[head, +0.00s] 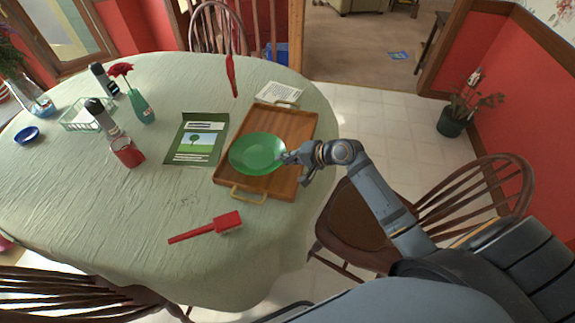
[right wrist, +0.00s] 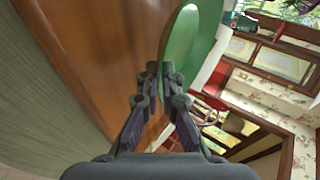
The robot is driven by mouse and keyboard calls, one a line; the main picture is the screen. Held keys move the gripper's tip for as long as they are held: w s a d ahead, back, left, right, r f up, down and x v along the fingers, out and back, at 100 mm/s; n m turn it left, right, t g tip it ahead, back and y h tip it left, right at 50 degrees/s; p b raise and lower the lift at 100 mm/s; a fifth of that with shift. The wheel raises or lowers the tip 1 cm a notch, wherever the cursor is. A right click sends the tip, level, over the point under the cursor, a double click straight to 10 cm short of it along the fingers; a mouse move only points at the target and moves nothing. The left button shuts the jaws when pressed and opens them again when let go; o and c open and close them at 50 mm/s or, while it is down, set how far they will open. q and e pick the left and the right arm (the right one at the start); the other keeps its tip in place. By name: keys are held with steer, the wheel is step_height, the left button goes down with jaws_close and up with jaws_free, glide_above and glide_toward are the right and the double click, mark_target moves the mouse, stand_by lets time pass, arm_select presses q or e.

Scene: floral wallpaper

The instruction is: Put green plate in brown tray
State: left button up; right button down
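The green plate (head: 257,153) is over the brown wooden tray (head: 289,120), covering its middle and reaching to its left edge; I cannot tell whether it touches the tray floor. My right gripper (head: 286,158) is at the plate's right rim. In the right wrist view the fingertips (right wrist: 161,70) are close together with the rim of the plate (right wrist: 186,42) between them, shut on it. The brown tray surface (right wrist: 80,60) shows beside the plate there. My left gripper is not in view.
A green picture book (head: 197,146) lies left of the tray, and a red brush (head: 208,228) lies in front. A white card (head: 281,92) lies behind the tray.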

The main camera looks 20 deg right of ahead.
mark_target(288, 172)
steer(key=shift+w+d+f, duration=0.2)
steer(key=shift+d+f, duration=0.25)
steer(key=shift+f, duration=0.15)
step_height(288, 172, down, 4)
steer(key=shift+d+r, duration=0.15)
steer(key=shift+r, duration=0.1)
steer(key=c, duration=1.8)
jaws_free()
steer(key=p+v, duration=0.2)
steer(key=v, duration=1)
